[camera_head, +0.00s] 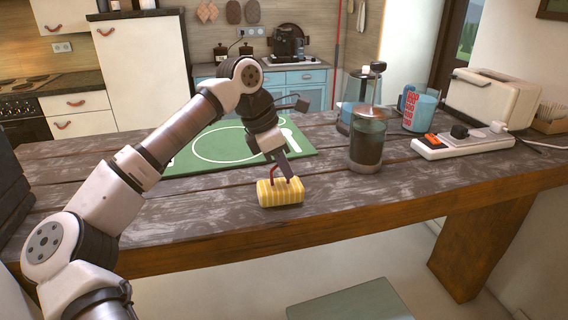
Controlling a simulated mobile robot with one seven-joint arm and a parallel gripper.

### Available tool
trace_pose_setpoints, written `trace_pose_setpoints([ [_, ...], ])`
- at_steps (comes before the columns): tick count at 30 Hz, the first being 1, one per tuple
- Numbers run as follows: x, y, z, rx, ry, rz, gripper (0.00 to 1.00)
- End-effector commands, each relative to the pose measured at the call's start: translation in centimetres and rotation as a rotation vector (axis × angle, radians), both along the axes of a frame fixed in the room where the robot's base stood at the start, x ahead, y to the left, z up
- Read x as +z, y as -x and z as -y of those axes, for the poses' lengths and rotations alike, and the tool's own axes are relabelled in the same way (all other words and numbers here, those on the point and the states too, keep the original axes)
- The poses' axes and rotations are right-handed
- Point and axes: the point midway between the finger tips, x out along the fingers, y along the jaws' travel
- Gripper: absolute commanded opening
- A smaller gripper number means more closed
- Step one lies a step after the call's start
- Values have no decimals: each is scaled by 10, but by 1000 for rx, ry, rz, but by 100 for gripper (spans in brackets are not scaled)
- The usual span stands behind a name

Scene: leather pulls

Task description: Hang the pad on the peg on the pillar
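The pad is most likely the yellow-and-white striped block-like piece (280,193) near the front edge of the wooden table. A dark red loop or strap (273,174) rises from its top left. My gripper (287,178) points down at the top of the pad, right beside the red loop. The fingers are small and seen from the side, so I cannot tell whether they are open, shut or touching the pad. I cannot clearly make out a pillar with a peg in this view.
A green mat (305,148) lies behind my gripper on the table (400,200). To the right stand a dark glass jar (367,142), a blue measuring jug (420,108), a power strip (465,142) and a toaster (492,97). The table's front right is clear.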

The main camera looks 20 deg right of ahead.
Motion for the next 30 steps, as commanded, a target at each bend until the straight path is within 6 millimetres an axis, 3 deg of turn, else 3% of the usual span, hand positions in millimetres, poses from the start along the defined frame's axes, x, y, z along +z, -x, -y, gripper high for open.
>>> trace_pose_setpoints([
  [1,0,0,0,0,0,0,16],
  [4,1,0,0,0,0,0,29],
  [14,-2,0,0,0,0,-1,29],
  [17,8,-1,-4,1,-1,1,29],
  [30,98,2,-36,3,-1,1,29],
])
